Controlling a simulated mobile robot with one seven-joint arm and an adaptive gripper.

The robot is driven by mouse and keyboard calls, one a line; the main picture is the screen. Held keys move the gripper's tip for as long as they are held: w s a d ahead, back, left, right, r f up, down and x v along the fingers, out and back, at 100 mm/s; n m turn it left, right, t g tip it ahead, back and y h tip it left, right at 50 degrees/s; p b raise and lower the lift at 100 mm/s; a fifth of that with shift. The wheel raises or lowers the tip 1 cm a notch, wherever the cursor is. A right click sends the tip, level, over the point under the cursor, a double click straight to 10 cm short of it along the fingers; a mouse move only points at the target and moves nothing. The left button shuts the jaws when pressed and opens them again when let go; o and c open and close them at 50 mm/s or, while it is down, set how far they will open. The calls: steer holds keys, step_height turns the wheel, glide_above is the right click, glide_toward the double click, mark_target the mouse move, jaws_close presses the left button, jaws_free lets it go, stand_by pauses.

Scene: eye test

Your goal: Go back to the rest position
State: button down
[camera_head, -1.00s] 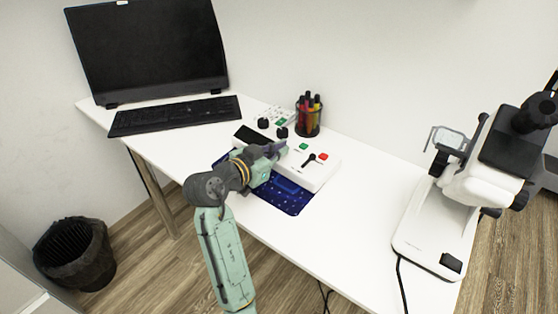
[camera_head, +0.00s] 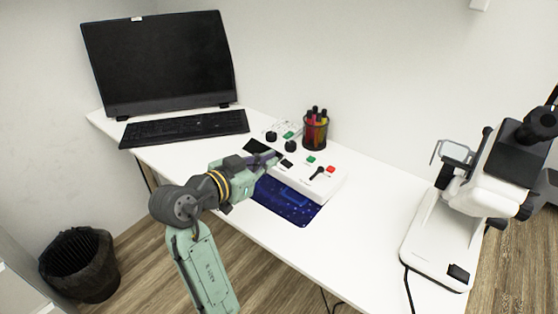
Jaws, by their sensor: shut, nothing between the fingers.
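My gripper (camera_head: 271,159) is at the end of my pale green arm, in the middle of the head view. It is shut and empty. It hangs over the left part of a white control box (camera_head: 322,187), which has a black lever, a green button and a red button. I cannot tell whether the fingertips touch the box. A dark blue mat (camera_head: 288,203) lies in front of the box, partly hidden by my arm.
A white desk (camera_head: 352,234) carries a monitor (camera_head: 160,62), a keyboard (camera_head: 185,127), a pen holder (camera_head: 314,131) and a white microscope (camera_head: 447,223). A black bin (camera_head: 80,265) stands on the floor at left. The desk between mat and microscope is clear.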

steer(key=shift+s+a, duration=0.3)
steer(key=shift+s, duration=0.1)
steer(key=shift+r, duration=0.1)
